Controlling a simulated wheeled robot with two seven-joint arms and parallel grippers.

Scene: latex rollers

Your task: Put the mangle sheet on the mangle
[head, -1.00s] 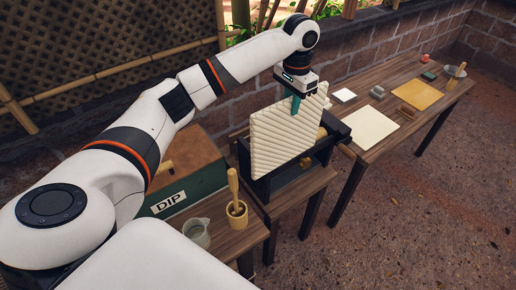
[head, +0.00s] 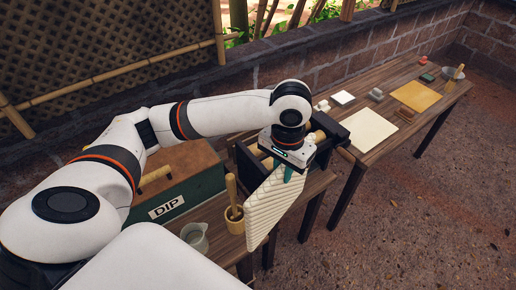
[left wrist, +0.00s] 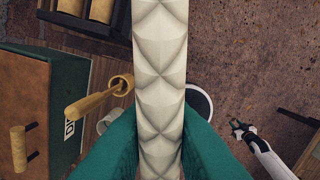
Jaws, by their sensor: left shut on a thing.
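The mangle sheet is a cream, quilted slab (head: 276,205). My left gripper (head: 286,172) is shut on its upper edge, with teal fingers on both faces. The sheet hangs tilted in front of the mangle and hides part of it. In the left wrist view the sheet (left wrist: 160,75) runs edge-on between the fingers. The mangle (head: 330,130) is a black frame with wooden rollers, behind and apart from the sheet; part of it shows top left in the left wrist view (left wrist: 98,12). My right gripper (left wrist: 241,130) is small at right in the left wrist view; its jaws are unclear.
A green box marked DIP (head: 185,197), a jug (head: 196,237) and a wooden mortar with pestle (head: 235,220) stand left of the sheet. A side table (head: 350,95) at right holds flat sheets, small blocks and a bowl. The floor at right is clear.

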